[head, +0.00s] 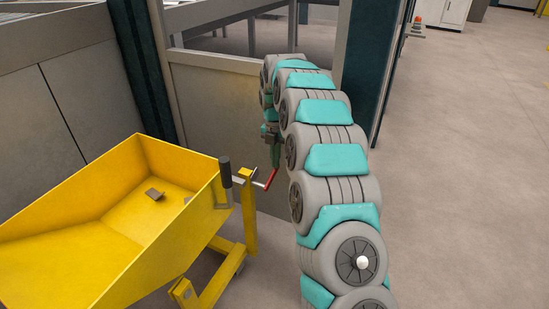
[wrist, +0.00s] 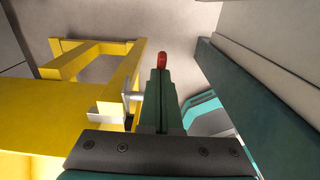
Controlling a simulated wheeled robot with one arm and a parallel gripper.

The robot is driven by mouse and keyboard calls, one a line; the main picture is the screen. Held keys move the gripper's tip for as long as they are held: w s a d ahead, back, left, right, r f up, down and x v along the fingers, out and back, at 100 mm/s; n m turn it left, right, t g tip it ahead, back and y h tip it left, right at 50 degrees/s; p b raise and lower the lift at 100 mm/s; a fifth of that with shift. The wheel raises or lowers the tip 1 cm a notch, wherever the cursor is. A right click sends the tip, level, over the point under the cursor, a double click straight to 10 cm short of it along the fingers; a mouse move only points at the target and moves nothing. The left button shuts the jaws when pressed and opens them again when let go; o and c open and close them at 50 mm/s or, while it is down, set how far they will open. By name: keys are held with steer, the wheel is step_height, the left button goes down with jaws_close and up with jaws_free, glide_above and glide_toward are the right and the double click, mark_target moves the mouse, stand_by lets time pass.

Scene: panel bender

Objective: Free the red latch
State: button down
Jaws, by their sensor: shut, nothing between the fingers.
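The red latch (head: 271,179) is a thin lever at the right side of the yellow tipping bin (head: 160,205), by its upright post (head: 248,210). In the wrist view the latch's red end (wrist: 162,60) shows just beyond my fingertips, and a grey metal pin (wrist: 134,96) lies left of the fingers. My gripper (head: 276,163) points down at the latch from above. In the wrist view my gripper (wrist: 159,72) is shut and empty. The fingers hide the rest of the latch, and I cannot tell whether they touch it.
A dark handle (head: 225,171) stands at the bin's corner. A grey machine panel (head: 215,115) and dark green posts (head: 143,65) stand close behind. Open floor (head: 460,180) lies to the right.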

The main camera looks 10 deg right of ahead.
steer(key=shift+w+d+f, duration=0.15)
steer(key=shift+f, duration=0.1)
stand_by(0.6)
step_height(320, 180, up, 8)
steer(key=shift+b, duration=0.3)
steer(key=shift+f, duration=0.1)
